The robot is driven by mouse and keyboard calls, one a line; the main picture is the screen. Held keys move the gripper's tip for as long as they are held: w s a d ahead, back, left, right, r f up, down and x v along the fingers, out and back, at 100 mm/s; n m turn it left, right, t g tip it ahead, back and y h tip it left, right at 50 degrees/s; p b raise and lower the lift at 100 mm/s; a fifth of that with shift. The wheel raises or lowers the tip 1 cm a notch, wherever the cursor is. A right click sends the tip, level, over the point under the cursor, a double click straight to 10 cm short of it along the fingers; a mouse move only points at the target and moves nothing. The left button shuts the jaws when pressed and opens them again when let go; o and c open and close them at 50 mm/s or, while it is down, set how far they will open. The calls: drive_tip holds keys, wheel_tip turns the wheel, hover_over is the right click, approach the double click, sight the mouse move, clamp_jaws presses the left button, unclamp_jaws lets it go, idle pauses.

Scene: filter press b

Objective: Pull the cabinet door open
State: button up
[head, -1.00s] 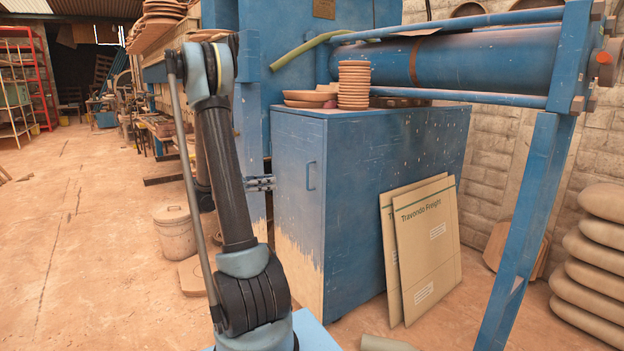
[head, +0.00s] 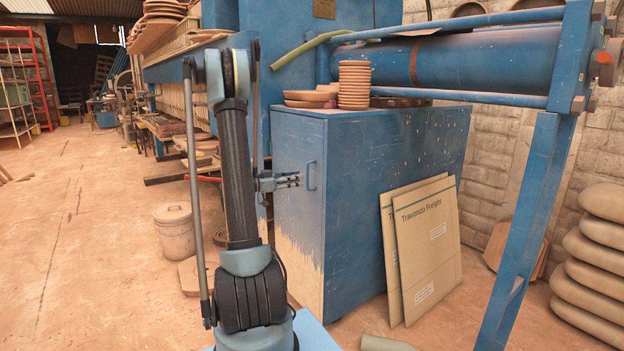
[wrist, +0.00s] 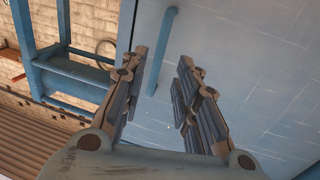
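The blue cabinet (head: 390,190) has its door (head: 298,160) shut, with scuffed bare patches low down. A vertical blue bar handle (head: 310,176) is on the door near its right edge. In the wrist view the handle (wrist: 162,52) lies beyond the fingertips, in line with the gap between them and nearer the left finger. My gripper (head: 297,179) is just left of the handle in the head view. The wrist view shows my gripper (wrist: 163,65) open, with nothing between the fingers. The handle looks apart from the fingers.
Clay saucers (head: 354,85) are stacked on the cabinet top. Cardboard sheets (head: 425,240) lean on the cabinet's right side. A lidded bucket (head: 175,230) stands on the floor at left. A blue frame post (head: 525,220) rises at right.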

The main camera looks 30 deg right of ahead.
sight(308, 176)
drive_tip(key=shift+s+d, duration=0.2)
drive_tip(key=shift+d, duration=1.3)
drive_tip(key=shift+s+d, duration=0.15)
drive_tip(key=shift+d, duration=1.3)
clamp_jaws()
